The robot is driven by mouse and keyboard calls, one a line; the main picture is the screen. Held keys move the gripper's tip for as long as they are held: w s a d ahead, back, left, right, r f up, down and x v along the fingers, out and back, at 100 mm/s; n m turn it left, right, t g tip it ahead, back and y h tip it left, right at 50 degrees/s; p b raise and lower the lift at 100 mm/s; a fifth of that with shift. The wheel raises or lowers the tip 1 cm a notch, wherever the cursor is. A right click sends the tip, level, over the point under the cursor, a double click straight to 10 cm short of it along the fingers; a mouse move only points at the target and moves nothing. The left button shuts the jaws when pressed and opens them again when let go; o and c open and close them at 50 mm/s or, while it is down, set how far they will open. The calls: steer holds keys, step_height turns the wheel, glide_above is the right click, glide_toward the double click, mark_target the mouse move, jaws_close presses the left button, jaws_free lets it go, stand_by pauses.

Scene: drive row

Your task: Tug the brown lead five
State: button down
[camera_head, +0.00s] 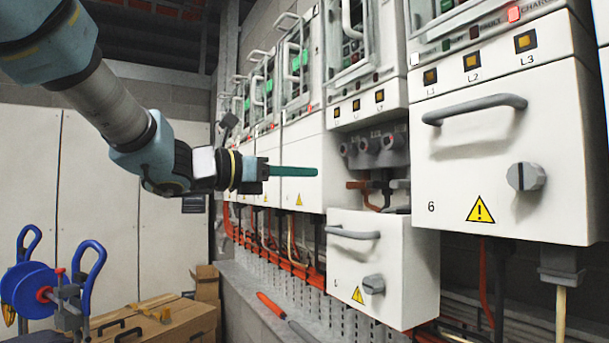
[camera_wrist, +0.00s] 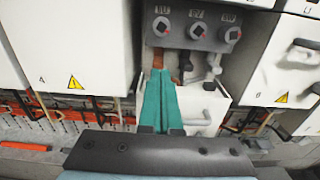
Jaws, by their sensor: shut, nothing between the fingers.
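The brown lead (camera_head: 357,185) shows at the left of the open terminal space of drive five, under a grey terminal block (camera_head: 375,147). In the wrist view a short brown piece of the lead (camera_wrist: 158,60) shows just past my fingertips, below the terminal marked 5U; the fingers hide what lies behind them. My gripper (camera_head: 316,171) has long teal fingers, shut and empty, pointing at the opening. In the head view the tips appear left of the lead, with a gap. The tips also show in the wrist view (camera_wrist: 160,72).
The lowered white cover of drive five (camera_head: 390,270), with a grey handle and knob, hangs below the opening. Drive six's closed cover (camera_head: 500,150) stands at right. A grey ledge (camera_head: 250,295) runs below. A blue cable reel (camera_head: 30,290) and cardboard boxes (camera_head: 150,325) stand at lower left.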

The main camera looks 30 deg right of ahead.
steer(key=p, duration=0.5)
glide_toward(362, 177)
steer(key=d, duration=0.4)
steer(key=shift+s+d+r, duration=0.2)
steer(key=shift+r, duration=0.15)
steer(key=shift+d, duration=0.25)
steer(key=shift+f+b, duration=0.75)
steer(key=shift+b, duration=0.25)
steer(key=shift+r, duration=0.1)
stand_by(0.3)
steer(key=shift+r+b, duration=0.3)
steer(key=shift+b, duration=0.1)
steer(key=a+b, duration=0.4)
steer(key=a, duration=0.6)
steer(key=shift+w+r, duration=0.2)
steer(key=shift+w, duration=0.05)
